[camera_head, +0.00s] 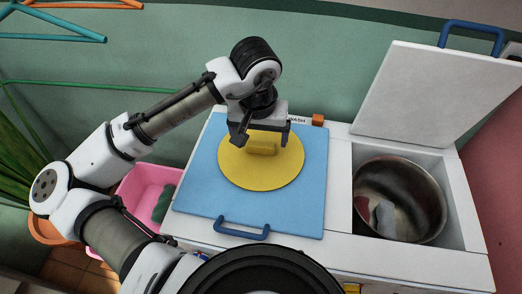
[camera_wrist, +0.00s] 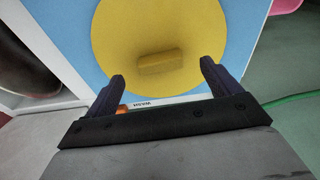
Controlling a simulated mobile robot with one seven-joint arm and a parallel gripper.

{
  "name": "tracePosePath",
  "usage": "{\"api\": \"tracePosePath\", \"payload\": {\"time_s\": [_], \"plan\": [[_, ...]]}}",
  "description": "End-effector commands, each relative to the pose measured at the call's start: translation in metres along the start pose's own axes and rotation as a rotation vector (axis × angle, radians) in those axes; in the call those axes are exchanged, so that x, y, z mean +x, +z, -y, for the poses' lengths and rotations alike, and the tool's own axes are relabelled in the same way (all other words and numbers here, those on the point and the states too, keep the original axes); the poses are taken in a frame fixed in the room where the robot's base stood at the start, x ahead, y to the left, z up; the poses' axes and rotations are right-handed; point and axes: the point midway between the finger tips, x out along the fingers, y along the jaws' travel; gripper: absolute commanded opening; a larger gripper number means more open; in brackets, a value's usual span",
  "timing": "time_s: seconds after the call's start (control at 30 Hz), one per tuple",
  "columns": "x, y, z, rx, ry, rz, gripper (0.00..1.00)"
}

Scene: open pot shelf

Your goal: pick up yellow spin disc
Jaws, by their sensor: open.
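The yellow spin disc (camera_head: 262,174) lies flat on a light blue square lid (camera_head: 200,190) on top of a white cabinet. It is round, with a raised yellow block handle (camera_head: 262,148) on it. My gripper (camera_head: 262,138) is above the disc, near the handle's far side. In the wrist view the open, empty fingers (camera_wrist: 163,78) stand apart, with the handle (camera_wrist: 160,62) showing between and beyond their tips. The disc (camera_wrist: 150,25) fills the upper middle there. I cannot tell the exact height of the fingertips above the disc.
A blue handle (camera_head: 241,231) is on the lid's near edge. To the right, a metal tub (camera_head: 425,205) holds red and pale cloths under a raised white lid (camera_head: 425,95). An orange knob (camera_head: 317,119) sits at the back. A pink basin (camera_head: 145,188) stands left of the cabinet.

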Motion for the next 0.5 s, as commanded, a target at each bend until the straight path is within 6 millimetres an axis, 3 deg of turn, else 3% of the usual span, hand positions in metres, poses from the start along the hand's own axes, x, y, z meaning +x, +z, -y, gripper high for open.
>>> {"api": "tracePosePath", "payload": {"time_s": [0.3, 0.5], "plan": [[0.042, -0.008, -0.001, -0.002, 0.0, 0.001, 0.89], [0.049, -0.008, -0.002, 0.0, 0.001, 0.0, 0.89]]}}
